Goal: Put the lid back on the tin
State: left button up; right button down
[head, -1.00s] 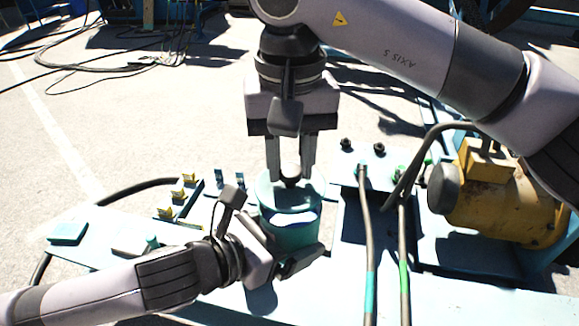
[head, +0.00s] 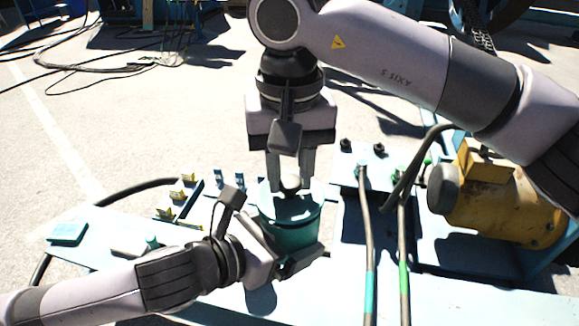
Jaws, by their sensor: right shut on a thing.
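The teal tin (head: 292,238) stands on the light blue bench. Its lid (head: 291,208) lies on or right at the top of the tin, roughly level, with no gap that I can see. My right gripper (head: 290,184) comes down from above and is shut on the lid's dark round knob. My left gripper (head: 287,266) is low at the tin's left and front side, against its wall. One dark finger shows in front of the tin; the other is hidden, so its grip is unclear.
A yellow motor (head: 507,195) stands at the right. Upright cables (head: 368,250) rise just right of the tin. Yellow clips (head: 178,197), a teal block (head: 68,233) and a pale block (head: 130,245) sit on the bench (head: 100,257) at left.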

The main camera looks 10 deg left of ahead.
jog(key=shift+f, duration=0.6)
jog(key=c, duration=0.7)
grip_release()
notch_tip(320, 180, up, 12)
jog(key=shift+r, duration=0.1)
